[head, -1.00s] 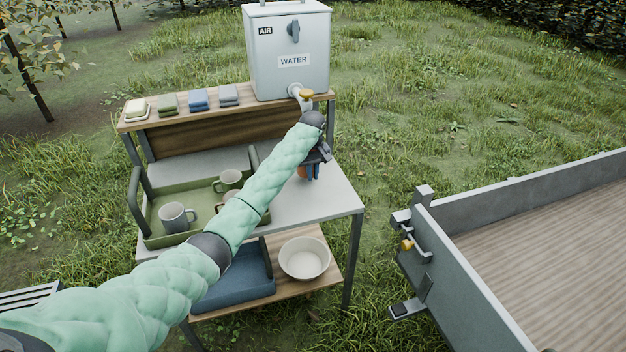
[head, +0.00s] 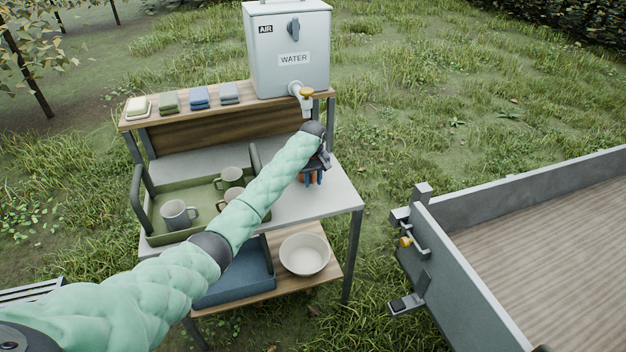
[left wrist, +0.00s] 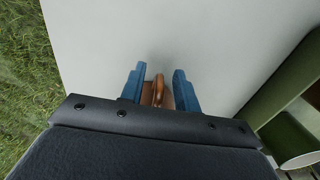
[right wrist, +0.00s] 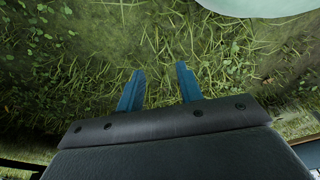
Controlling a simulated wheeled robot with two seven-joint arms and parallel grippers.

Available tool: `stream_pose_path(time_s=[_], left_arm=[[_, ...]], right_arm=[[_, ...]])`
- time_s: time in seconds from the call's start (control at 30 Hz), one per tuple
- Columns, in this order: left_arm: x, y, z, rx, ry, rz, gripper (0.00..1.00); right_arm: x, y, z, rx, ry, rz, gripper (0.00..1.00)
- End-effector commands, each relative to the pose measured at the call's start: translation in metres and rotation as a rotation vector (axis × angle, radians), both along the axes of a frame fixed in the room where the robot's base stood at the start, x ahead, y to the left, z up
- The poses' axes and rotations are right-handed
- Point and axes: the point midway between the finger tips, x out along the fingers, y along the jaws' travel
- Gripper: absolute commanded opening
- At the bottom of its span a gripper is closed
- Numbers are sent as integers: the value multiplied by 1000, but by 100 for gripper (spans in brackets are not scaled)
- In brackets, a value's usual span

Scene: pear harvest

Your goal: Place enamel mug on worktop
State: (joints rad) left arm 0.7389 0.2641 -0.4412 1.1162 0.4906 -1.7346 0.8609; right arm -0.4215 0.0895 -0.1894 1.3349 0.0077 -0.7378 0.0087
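A brown-orange mug (head: 301,178) is on the right part of the pale worktop (head: 335,198), mostly hidden below my left gripper (head: 313,178). In the left wrist view, its handle (left wrist: 158,90) stands between the two blue fingers, with gaps on both sides. My left gripper is open around the handle. The mug seems to rest on the worktop, but its base is hidden. My right gripper (right wrist: 157,88) is open and empty above the grass. It does not show in the head view.
A water container (head: 287,60) with a tap stands on the shelf behind. A white bowl (head: 305,254) sits on the lower shelf. A trailer bed (head: 470,270) stands at right.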

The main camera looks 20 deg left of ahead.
Motion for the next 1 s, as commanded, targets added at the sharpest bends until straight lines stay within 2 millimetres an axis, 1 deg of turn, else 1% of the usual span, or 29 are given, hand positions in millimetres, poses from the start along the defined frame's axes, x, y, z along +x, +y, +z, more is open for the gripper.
stream_pose_path(time_s=[0.23,0.37,0.5,0.7,0.83,1.0], left_arm=[[0,0,1,1,-1,0,31],[1,0,8,-1,-3,-1,31],[1,0,26,-1,-3,-2,31],[1,0,56,0,-1,-1,31],[1,0,69,0,-1,-1,31],[1,0,77,0,0,0,31]], right_arm=[[0,-1,0,-1,0,0,36],[0,-1,-2,-1,8,-1,36],[9,10,19,10,9,-4,36],[13,15,41,15,23,-8,36],[15,17,52,17,30,-9,36],[15,18,58,18,35,-10,36]])
